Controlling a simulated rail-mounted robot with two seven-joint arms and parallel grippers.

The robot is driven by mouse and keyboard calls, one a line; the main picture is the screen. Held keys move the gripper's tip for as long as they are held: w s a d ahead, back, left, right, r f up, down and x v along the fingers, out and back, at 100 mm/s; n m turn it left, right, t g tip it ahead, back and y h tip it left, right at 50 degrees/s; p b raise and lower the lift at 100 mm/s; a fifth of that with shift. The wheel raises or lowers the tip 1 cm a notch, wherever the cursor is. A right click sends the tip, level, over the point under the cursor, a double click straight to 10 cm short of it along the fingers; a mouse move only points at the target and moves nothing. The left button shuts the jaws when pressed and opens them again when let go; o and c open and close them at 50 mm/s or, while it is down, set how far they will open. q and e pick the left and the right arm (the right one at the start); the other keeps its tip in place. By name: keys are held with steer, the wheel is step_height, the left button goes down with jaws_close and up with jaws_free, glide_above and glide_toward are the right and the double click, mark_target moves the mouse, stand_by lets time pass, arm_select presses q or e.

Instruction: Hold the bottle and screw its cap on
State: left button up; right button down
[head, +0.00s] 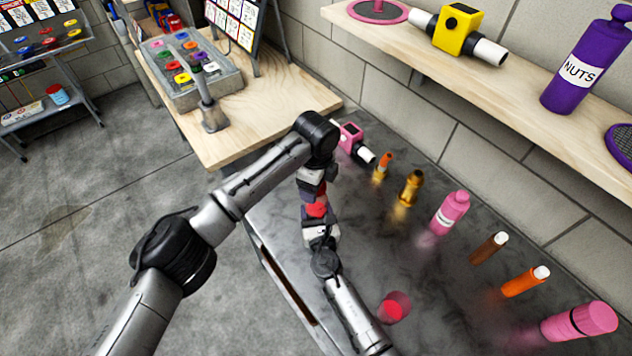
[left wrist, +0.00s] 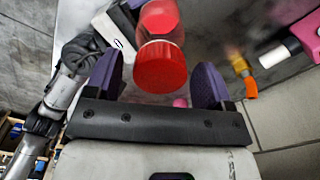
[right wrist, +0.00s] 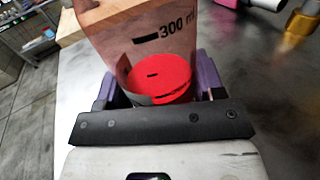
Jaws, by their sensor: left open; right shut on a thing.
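My right gripper (head: 317,224) comes up from the bottom of the head view. In the right wrist view, it (right wrist: 155,90) is shut on a translucent bottle (right wrist: 130,35) marked "300 m", with red visible between the fingers. My left gripper (head: 313,187) faces it, close by. In the left wrist view, a red cap (left wrist: 161,68) lies between the open purple fingers (left wrist: 163,82), with gaps on both sides. A clear and red cylindrical part (left wrist: 160,18) continues beyond it. I cannot tell whether cap and bottle touch. The arms hide most of both in the head view.
A translucent cup with red inside (head: 393,307) stands on the dark counter near the right arm. Pink, orange, brown and gold bottles and tubes line the counter along the wall, including a pink bottle (head: 450,212). A wooden shelf (head: 540,100) overhangs the right.

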arm_select(q)
steer(key=shift+r, duration=0.1)
steer(key=shift+r, duration=2.2)
steer(key=shift+c, duration=0.3)
